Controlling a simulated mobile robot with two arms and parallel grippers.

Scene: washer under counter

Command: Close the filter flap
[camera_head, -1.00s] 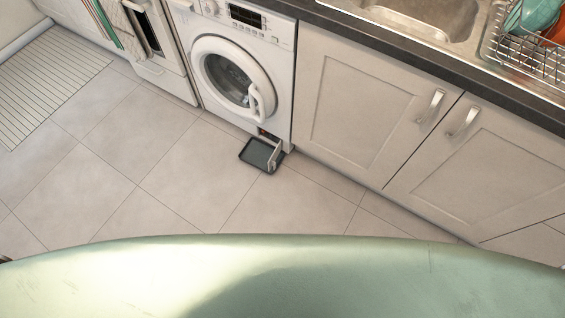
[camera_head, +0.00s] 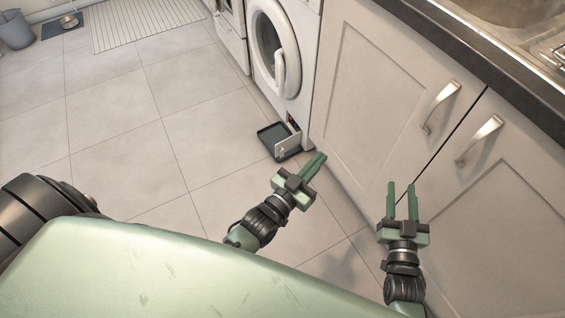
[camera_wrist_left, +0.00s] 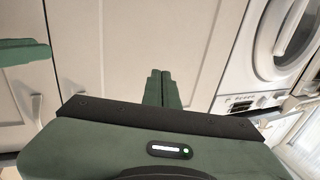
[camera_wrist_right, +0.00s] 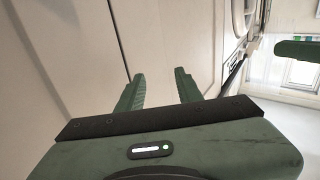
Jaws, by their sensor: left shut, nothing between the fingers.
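The filter flap (camera_head: 289,144) is a small white panel at the bottom right corner of the washing machine (camera_head: 281,50). It stands open, out from a dark opening (camera_head: 293,122) in the washer's base. My left gripper (camera_head: 320,158) is shut and empty, in front of and to the right of the flap, apart from it in the picture. Its fingers are together in the left wrist view (camera_wrist_left: 161,73). My right gripper (camera_head: 402,186) is open and empty in front of the cabinet doors; its parted fingers show in the right wrist view (camera_wrist_right: 159,74). I cannot make out the flap in either wrist view.
A dark shallow tray (camera_head: 270,136) lies on the floor beside the flap. Cabinet doors (camera_head: 370,75) with metal handles (camera_head: 440,106) stand close on the right, under a dark counter (camera_head: 470,52). The tiled floor (camera_head: 130,120) to the left is clear.

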